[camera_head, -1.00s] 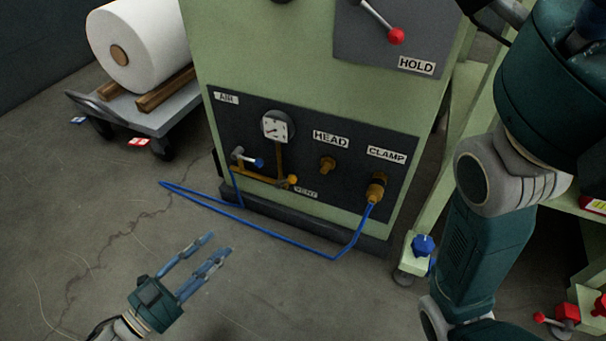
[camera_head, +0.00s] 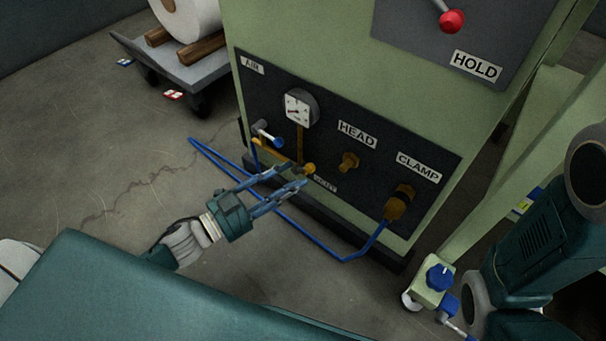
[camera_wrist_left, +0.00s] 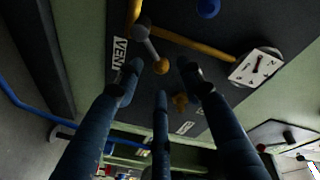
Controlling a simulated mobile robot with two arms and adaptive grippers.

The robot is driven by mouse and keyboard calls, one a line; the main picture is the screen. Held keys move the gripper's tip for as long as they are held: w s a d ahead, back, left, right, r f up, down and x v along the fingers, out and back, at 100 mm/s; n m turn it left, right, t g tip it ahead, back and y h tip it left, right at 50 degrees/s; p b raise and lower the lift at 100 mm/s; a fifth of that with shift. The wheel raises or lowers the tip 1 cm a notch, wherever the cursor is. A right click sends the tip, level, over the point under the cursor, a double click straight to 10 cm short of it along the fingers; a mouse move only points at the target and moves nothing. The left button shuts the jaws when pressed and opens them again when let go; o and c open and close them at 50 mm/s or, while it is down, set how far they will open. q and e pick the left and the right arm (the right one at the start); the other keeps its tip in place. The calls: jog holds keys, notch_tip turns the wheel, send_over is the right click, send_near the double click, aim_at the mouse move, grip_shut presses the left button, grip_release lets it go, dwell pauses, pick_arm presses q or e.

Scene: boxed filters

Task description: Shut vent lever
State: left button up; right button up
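The vent lever shows in the left wrist view as a short grey stem (camera_wrist_left: 147,45) with an orange-yellow ball, beside the VENT label (camera_wrist_left: 120,53). In the head view its yellow ball (camera_head: 310,169) sits low on the dark AIR panel, just above the partly hidden VENT label (camera_head: 325,185). My left gripper (camera_head: 300,178) is open, with its blue fingers at the lever. In the left wrist view the ball appears between the spread fingertips, and nothing is gripped; contact cannot be told. My right gripper is out of view; only the right arm shows.
A blue-handled valve (camera_head: 270,136), a gauge (camera_head: 299,107) and brass pipes sit close by. A blue hose (camera_head: 345,257) loops over the floor to the CLAMP fitting (camera_head: 400,202). A cart (camera_head: 190,70) with a white roll stands at the back left.

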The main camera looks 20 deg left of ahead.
aim_at(305, 167)
pick_arm(q)
jog(key=shift+b+x, duration=0.4)
jog(key=shift+x, duration=1.65)
grip_shut()
